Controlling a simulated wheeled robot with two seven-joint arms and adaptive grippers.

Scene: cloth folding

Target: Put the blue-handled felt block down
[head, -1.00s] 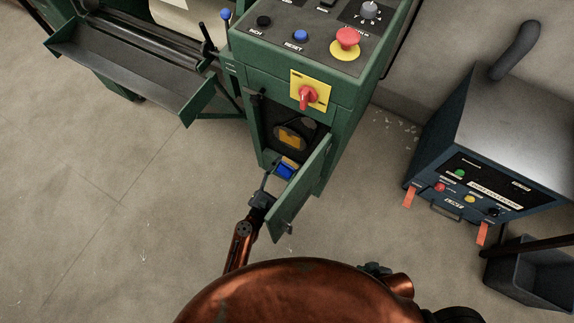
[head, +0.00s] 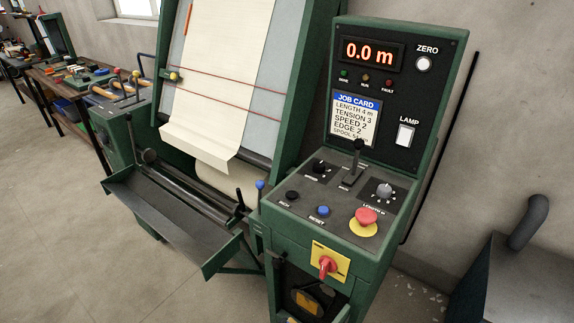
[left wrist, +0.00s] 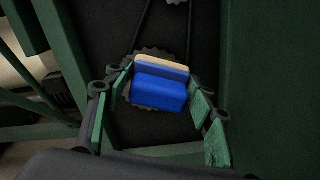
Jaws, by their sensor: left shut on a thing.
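In the left wrist view the felt block (left wrist: 160,94) has a blue handle and a tan felt edge at its far side. My left gripper (left wrist: 160,83) has green-padded fingers on both sides of the block and is shut on it. Behind the block is a dark toothed wheel (left wrist: 142,58) with a belt, inside the green machine's cabinet (head: 310,298). In the head view the cabinet opening is at the bottom edge, and my left gripper is below the picture. Whether the block touches the wheel cannot be told. My right gripper is in neither view.
The green control panel (head: 290,207) stands above the cabinet, with a red stop button (head: 367,215) and a red rotary switch (head: 327,266). A grey tray (head: 170,225) juts out at left. A grey metal box (head: 520,285) stands at right. Green cabinet walls are close around the gripper.

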